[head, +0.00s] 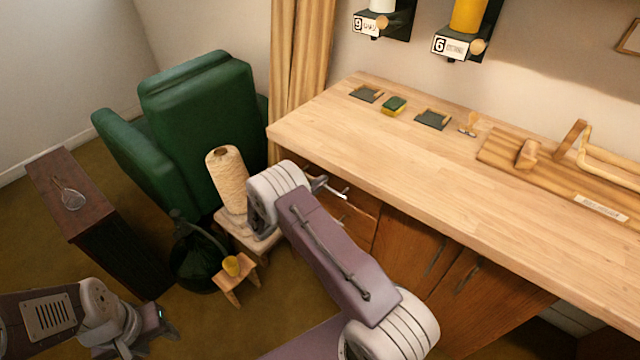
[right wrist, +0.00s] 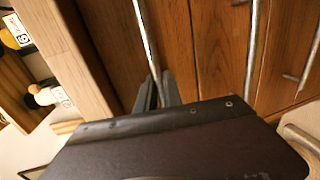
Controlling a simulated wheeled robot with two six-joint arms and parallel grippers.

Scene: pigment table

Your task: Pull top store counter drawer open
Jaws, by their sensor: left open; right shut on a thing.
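The store counter (head: 450,190) has a pale wood top and brown wooden fronts below. The bar handle (right wrist: 143,35) nearest the countertop runs between the fingers of my right gripper (right wrist: 158,92), which is shut on it. The wooden drawer front (right wrist: 165,45) lies behind the bar; it looks about flush with the neighbouring front, and any gap is hard to tell. In the head view my right arm hides much of the drawer area, and a bit of metal bar (head: 335,190) shows beyond the wrist. My left gripper (head: 165,325) is open and empty, low at the left over the floor.

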